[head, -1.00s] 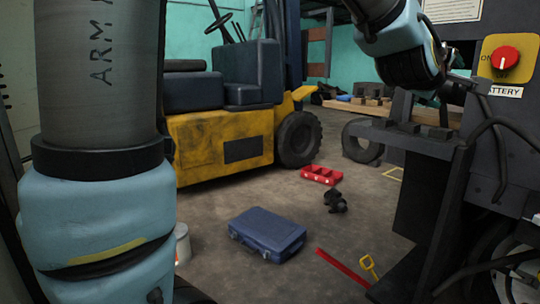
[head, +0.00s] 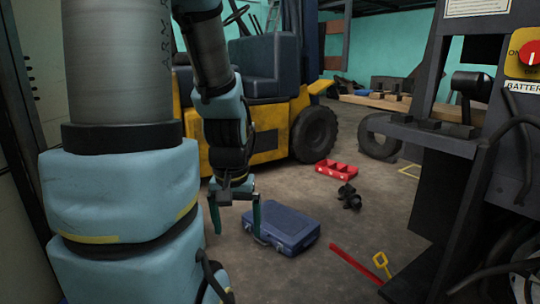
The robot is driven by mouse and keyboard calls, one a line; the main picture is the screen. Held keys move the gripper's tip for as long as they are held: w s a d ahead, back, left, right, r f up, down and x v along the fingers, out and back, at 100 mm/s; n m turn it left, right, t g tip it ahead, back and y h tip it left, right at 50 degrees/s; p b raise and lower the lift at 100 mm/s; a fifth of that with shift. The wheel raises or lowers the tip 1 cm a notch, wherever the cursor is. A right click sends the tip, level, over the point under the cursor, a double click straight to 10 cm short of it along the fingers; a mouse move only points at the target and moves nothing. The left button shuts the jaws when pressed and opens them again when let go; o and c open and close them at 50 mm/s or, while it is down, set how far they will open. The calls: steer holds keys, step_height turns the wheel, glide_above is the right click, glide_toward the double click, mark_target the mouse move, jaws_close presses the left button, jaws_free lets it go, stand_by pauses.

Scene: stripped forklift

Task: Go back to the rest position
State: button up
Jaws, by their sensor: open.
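My gripper (head: 237,218) hangs pointing down left of the picture's middle in the head view. Its two fingers are apart with nothing between them. In the picture it overlaps the left end of a blue case (head: 282,226) that lies on the floor; I cannot tell the gap between them. My arm comes down from the top left, in front of the yellow forklift (head: 276,125).
At the right stands a dark machine frame with a red knob on a yellow plate (head: 530,55) and hanging cables. On the floor are a red tray (head: 336,169), a black object (head: 349,196), a red bar (head: 352,264) and a yellow-handled item (head: 380,262). A loose tyre (head: 380,137) stands behind.

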step_height(320, 180, up, 23)
steer(key=p, duration=2.1)
steer(key=shift+w+d, duration=0.2)
steer(key=shift+w, duration=0.05)
steer(key=shift+f, duration=0.1)
